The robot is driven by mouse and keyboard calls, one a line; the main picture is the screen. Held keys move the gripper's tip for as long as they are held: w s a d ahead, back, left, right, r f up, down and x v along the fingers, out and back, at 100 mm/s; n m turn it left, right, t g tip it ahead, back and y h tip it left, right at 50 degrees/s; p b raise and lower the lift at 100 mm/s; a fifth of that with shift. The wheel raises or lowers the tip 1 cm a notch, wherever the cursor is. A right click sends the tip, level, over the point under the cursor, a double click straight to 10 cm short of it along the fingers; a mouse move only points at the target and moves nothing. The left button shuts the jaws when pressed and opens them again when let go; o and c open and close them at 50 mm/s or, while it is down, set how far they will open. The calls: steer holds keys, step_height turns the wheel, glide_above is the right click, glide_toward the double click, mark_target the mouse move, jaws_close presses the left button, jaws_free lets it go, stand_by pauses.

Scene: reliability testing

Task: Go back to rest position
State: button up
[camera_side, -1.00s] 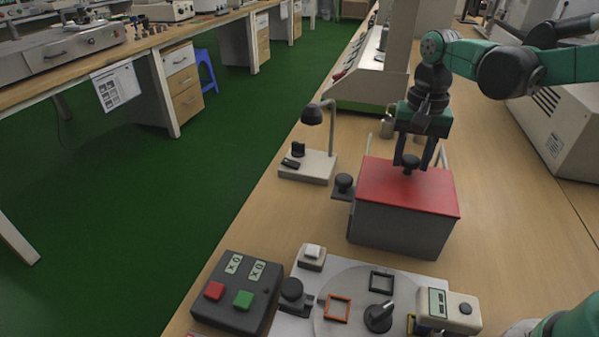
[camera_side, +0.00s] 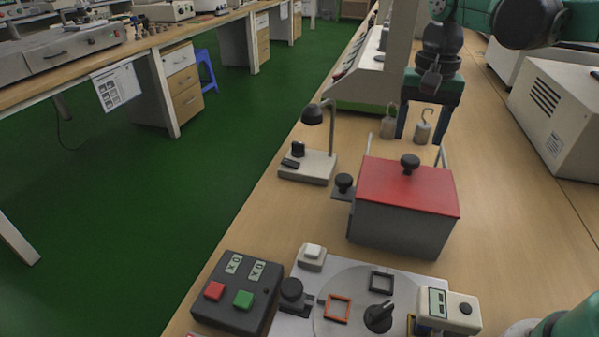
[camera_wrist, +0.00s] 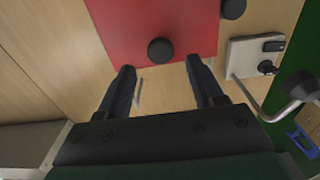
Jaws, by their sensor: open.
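My gripper (camera_side: 421,122) is open and empty. In the side view it hangs fingers-down above and behind the grey box with a red lid (camera_side: 392,187). The lid lies on the box and carries a black knob (camera_side: 410,163), which is apart from the fingers. In the wrist view the two dark fingers (camera_wrist: 167,84) are spread wide, with the lid (camera_wrist: 120,25) and its knob (camera_wrist: 161,50) beyond their tips.
Two hooked metal weights (camera_side: 422,132) stand on the bench close to the fingers. A small lamp stand (camera_side: 309,165) is left of the box. A control box with red and green buttons (camera_side: 237,292) and a round plate (camera_side: 352,315) lie in front. A white machine (camera_side: 560,120) stands at right.

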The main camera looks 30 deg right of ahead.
steer(key=s+a+n+t, duration=0.1)
steer(key=n+t, duration=0.1)
steer(key=s+f+n+t, duration=0.1)
steer(key=s+n+t, duration=0.1)
steer(key=s+a+f+n+t, duration=0.1)
steer(key=n, duration=0.2)
steer(key=shift+s+a+f+t, duration=0.25)
steer(key=shift+s+a+t, duration=0.05)
steer(key=shift+s+t, duration=0.1)
steer(key=shift+s+a+f+n+t, duration=0.1)
steer(key=shift+s+f+n+t, duration=0.1)
steer(key=shift+f+n+t, duration=0.25)
steer(key=shift+s+a+f+n+t, duration=0.1)
steer(key=shift+s+n+t, duration=0.15)
steer(key=shift+n, duration=0.3)
